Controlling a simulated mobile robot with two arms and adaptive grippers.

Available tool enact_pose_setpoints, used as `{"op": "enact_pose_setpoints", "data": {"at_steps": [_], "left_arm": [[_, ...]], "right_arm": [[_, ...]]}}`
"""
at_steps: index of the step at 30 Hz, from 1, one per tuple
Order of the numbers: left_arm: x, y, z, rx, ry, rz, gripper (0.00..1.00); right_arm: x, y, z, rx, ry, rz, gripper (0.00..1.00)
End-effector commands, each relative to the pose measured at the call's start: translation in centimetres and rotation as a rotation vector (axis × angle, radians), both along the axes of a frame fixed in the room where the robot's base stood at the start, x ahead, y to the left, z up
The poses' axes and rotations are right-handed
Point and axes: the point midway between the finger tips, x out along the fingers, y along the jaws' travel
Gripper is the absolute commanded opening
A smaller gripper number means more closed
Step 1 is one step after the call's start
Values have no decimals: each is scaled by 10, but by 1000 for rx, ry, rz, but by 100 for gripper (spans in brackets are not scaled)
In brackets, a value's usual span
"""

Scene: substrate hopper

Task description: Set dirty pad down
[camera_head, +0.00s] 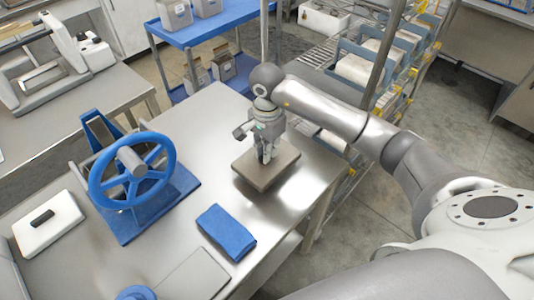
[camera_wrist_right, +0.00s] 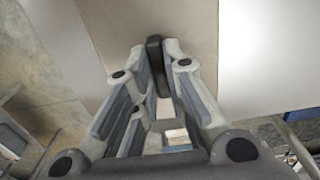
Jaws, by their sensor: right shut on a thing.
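The dirty pad (camera_head: 282,172) is a flat, square, grey-brown block at the table's right side. My right gripper (camera_head: 267,155) is above its middle, pointing down. In the right wrist view its fingers (camera_wrist_right: 158,85) are closed on the pad's black upright handle (camera_wrist_right: 155,52), with the beige pad face (camera_wrist_right: 118,40) beyond. The pad looks level and very close to the tabletop; I cannot tell whether it touches. My left gripper is not in view.
The steel table (camera_head: 190,240) also holds a blue handwheel device (camera_head: 130,170), a white pad with a black handle (camera_head: 62,232) and a folded blue cloth (camera_head: 227,232). A blue cart (camera_head: 235,20) and a wire rack (camera_head: 330,75) stand behind.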

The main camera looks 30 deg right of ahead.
Motion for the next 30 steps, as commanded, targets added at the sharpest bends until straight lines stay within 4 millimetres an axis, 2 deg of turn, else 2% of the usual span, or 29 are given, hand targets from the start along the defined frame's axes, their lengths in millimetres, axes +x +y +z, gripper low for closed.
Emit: {"op": "enact_pose_setpoints", "data": {"at_steps": [9, 21, 22, 26, 30], "left_arm": [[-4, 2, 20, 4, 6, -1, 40], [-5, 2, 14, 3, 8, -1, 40], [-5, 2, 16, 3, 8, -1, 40], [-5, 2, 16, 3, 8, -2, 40], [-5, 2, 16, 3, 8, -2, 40]], "right_arm": [[2, -2, -32, 0, 2, -1, 0], [3, -3, -40, -2, -2, 0, 0], [3, -3, -38, -1, 0, 0, 16], [3, -3, -37, -1, 0, -1, 33], [3, -3, -37, -1, 0, -1, 34]]}}
